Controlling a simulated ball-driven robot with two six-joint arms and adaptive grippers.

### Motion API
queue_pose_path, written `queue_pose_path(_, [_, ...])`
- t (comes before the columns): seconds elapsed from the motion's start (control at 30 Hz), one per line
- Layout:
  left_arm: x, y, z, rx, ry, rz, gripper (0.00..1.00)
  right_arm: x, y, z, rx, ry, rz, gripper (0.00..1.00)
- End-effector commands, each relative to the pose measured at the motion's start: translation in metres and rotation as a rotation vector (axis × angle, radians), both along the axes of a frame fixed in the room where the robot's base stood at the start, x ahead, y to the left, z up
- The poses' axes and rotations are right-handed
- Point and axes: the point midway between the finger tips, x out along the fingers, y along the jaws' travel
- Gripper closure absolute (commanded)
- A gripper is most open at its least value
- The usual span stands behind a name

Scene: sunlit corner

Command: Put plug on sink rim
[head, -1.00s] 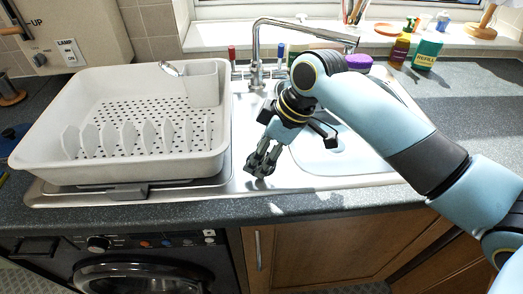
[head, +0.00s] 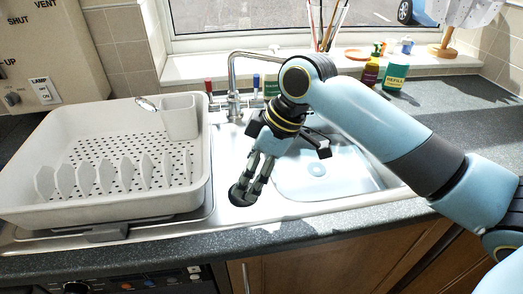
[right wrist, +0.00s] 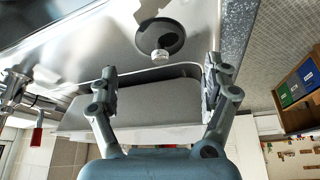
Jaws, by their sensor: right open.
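A dark round piece with a shiny pale knob, which looks like the plug (right wrist: 160,37), lies on the steel between the drying rack and the basin. In the head view the plug (head: 237,198) shows as a black disc, partly covered by my fingers. My right gripper (head: 249,187) points down at it with fingers apart. In the right wrist view the knob shows between the open fingers of the right gripper (right wrist: 162,65), with nothing held; whether they touch it I cannot tell. The sink rim (head: 300,209) runs along the front of the basin. My left gripper is out of view.
A white drying rack (head: 25,209) stands on the left. The tap (head: 233,75) rises behind my gripper. The basin (head: 345,172) to the right has a pale ring (head: 317,169) on its floor. Bottles stand at the back. The front rim and right worktop look clear.

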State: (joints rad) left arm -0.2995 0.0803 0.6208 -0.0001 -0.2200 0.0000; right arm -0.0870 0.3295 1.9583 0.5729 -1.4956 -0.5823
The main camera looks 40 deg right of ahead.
Motion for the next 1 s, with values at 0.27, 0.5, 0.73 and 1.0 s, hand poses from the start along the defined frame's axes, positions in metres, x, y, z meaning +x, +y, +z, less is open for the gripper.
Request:
queue_pose_path(0.27, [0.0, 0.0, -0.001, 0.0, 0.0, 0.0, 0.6, -0.018, -0.016, 0.052, -0.005, -0.001, 0.002, 0.18])
queue_pose_path(0.5, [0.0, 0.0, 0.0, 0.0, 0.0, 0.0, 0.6, -0.023, -0.02, 0.068, 0.0, 0.0, 0.001, 0.18])
queue_pose_path(0.73, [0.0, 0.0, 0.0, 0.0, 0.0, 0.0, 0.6, -0.023, -0.02, 0.068, 0.001, 0.0, 0.0, 0.18])
queue_pose_path(1.0, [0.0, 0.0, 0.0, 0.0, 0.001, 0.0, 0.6, -0.023, -0.02, 0.068, 0.001, 0.0, 0.0, 0.18])
